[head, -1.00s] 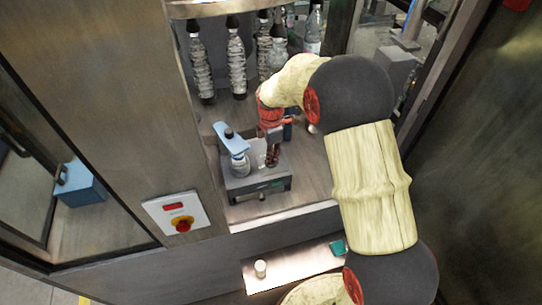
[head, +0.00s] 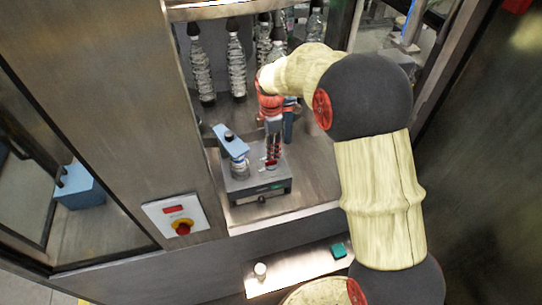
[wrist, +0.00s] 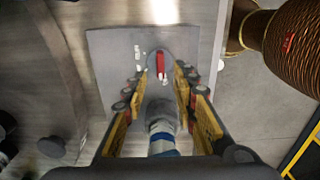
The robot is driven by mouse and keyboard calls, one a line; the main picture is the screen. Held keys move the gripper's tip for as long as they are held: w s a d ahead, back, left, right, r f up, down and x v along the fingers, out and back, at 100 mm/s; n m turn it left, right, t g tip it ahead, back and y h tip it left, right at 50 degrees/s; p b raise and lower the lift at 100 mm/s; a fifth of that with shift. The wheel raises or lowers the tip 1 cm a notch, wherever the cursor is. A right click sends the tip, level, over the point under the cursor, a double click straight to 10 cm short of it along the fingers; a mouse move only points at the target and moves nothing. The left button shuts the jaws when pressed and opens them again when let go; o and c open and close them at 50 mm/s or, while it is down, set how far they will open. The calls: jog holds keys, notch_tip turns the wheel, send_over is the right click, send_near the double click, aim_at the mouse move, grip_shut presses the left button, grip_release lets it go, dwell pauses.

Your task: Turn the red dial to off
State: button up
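A red bar-shaped dial (wrist: 160,65) sits on a round grey base with white marks beside it, on a grey box-like device (wrist: 107,45). In the head view the red dial (head: 271,162) shows small on top of the device (head: 257,187), at its right. My gripper (head: 272,153) points down over the dial, its fingers apart. In the wrist view my gripper (wrist: 158,80) has one finger on each side of the dial, with gaps visible; contact cannot be told. The dial's exact setting cannot be read.
A blue arm (head: 231,141) stands on the device's left, close to my gripper. A white panel (head: 160,212) with a red-and-yellow rotary switch (head: 182,228) is at the left. A metal ledge (head: 292,268) lies in front.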

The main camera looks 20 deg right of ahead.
notch_tip(320, 180, up, 6)
dwell(0.7)
jog(key=s+f+m+t+b, duration=0.2)
jog(key=s+m+b, duration=0.7)
jog(key=s, duration=0.6)
jog(key=s+f+m+t+b, duration=0.3)
jog(key=s+m+b, duration=0.5)
jog(key=s, duration=0.7)
jog(key=shift+s+d+m+t+b, duration=0.3)
jog(key=shift+m+b, duration=0.1)
jog(key=shift+m, duration=0.2)
jog(key=shift+o, duration=0.4)
jog(key=shift+w+r, duration=0.1)
